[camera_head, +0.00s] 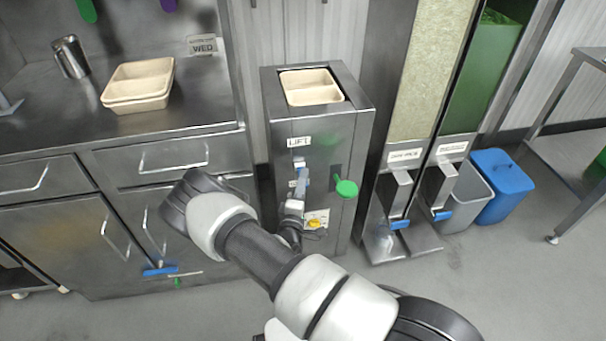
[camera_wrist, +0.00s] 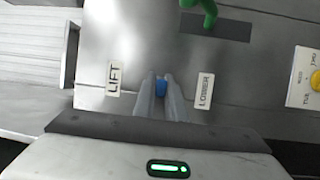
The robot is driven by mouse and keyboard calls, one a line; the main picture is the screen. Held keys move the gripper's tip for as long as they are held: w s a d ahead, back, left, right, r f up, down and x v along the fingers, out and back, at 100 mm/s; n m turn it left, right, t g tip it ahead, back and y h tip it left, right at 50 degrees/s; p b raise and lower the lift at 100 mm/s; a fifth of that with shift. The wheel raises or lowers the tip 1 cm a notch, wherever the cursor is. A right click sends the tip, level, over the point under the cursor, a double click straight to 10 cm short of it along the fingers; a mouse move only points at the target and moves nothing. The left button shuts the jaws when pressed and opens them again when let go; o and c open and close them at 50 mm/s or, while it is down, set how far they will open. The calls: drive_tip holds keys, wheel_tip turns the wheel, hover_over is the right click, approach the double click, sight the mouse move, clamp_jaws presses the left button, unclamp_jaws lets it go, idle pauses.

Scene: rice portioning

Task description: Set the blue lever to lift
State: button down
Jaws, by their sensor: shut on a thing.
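The blue lever (camera_head: 304,172) is on the front of the steel lift cabinet (camera_head: 348,120). My gripper (camera_wrist: 161,88) is shut on the lever; only a bit of blue (camera_wrist: 160,89) shows between its fingers. In the wrist view the lever is about midway between the LIFT label (camera_wrist: 114,79) on the left and the LOWER label (camera_wrist: 205,91) on the right. The lever's exact tilt is hard to tell.
A green knob (camera_head: 346,188) sticks out right of the lever. A yellow dial (camera_head: 314,223) is below it. A beige two-part tray (camera_head: 311,92) sits in the cabinet top. Dispensers with blue-tipped levers (camera_head: 399,224) stand at right. More trays (camera_head: 138,86) lie on the left counter.

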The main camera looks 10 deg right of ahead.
wheel_tip(320, 180, up, 3)
drive_tip(key=g+p, duration=0.1)
drive_tip(key=p, duration=0.1)
drive_tip(key=n+g+y+p, duration=0.1)
drive_tip(key=g+p, duration=0.1)
drive_tip(key=shift+w+n+g+y, duration=0.15)
drive_tip(key=shift+n+g+y, duration=0.15)
drive_tip(key=shift+w+d+r+n+g+p, duration=0.1)
drive_tip(key=shift+w+r+n+g+p, duration=0.1)
drive_tip(key=shift+g+p, duration=0.45)
drive_tip(key=shift+w+r+n+g+p, duration=0.1)
drive_tip(key=shift+n+g+p, duration=0.1)
drive_tip(key=shift+g+p, duration=0.45)
drive_tip(key=c, duration=1.8)
unclamp_jaws()
drive_tip(key=p+v, duration=0.2)
drive_tip(key=v, duration=1.5)
drive_tip(key=shift+s+r, duration=0.15)
drive_tip(key=shift+r, duration=0.1)
drive_tip(key=shift+d, duration=0.15)
